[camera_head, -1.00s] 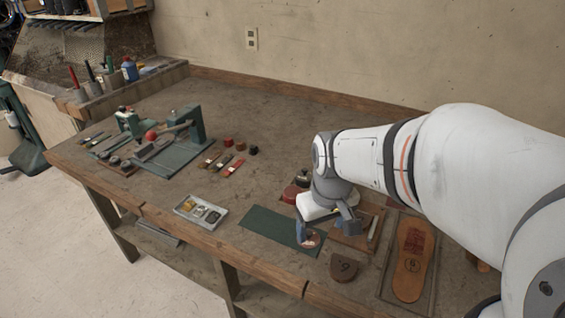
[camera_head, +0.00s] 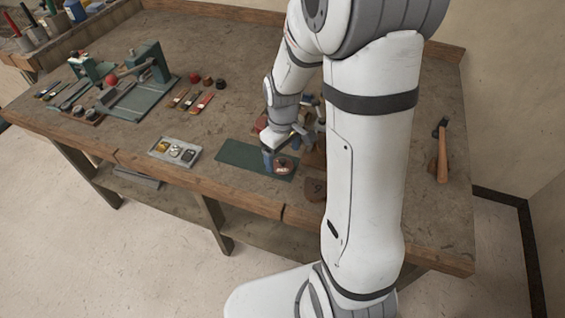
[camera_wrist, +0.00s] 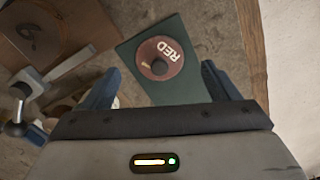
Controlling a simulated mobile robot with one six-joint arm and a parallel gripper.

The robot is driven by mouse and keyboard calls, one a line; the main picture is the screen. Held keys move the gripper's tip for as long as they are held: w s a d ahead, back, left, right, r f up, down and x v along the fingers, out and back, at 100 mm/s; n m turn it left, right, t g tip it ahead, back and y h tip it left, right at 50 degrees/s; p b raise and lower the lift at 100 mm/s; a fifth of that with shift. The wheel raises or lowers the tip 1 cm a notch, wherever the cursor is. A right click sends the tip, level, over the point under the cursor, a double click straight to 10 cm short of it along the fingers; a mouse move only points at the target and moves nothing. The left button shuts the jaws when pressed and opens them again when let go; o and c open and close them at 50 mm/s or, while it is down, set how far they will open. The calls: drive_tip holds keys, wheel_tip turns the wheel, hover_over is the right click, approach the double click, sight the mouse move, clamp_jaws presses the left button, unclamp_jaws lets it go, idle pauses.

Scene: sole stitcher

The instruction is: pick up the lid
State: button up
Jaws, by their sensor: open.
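The lid (camera_wrist: 158,60) is a round reddish-brown disc with a dark knob in its middle and "RED" in pale letters. It lies flat on a dark green mat (camera_wrist: 180,28) in the wrist view. In the head view the lid (camera_head: 285,168) sits at the mat's right end, partly covered by my gripper. My gripper (camera_wrist: 160,85) is open and empty, with its blue fingers on either side of the lid's line in the wrist view. In the head view my gripper (camera_head: 284,152) is right by the lid; I cannot tell the height between them.
A brown piece marked 9 (camera_head: 315,188) lies right of the mat. A grey tray (camera_head: 174,151) with small items stands to the left. A green machine (camera_head: 150,75) is at the back left. A hammer (camera_head: 442,150) lies at the far right. The bench's front edge (camera_head: 240,200) is close.

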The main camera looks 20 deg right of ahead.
sight(282, 163)
drive_tip(key=shift+w+f, duration=0.1)
drive_tip(key=shift+f, duration=1.35)
drive_tip(key=shift+c, duration=0.2)
drive_tip(key=c, duration=1)
drive_tip(key=shift+c, duration=0.2)
drive_tip(key=shift+r, duration=0.15)
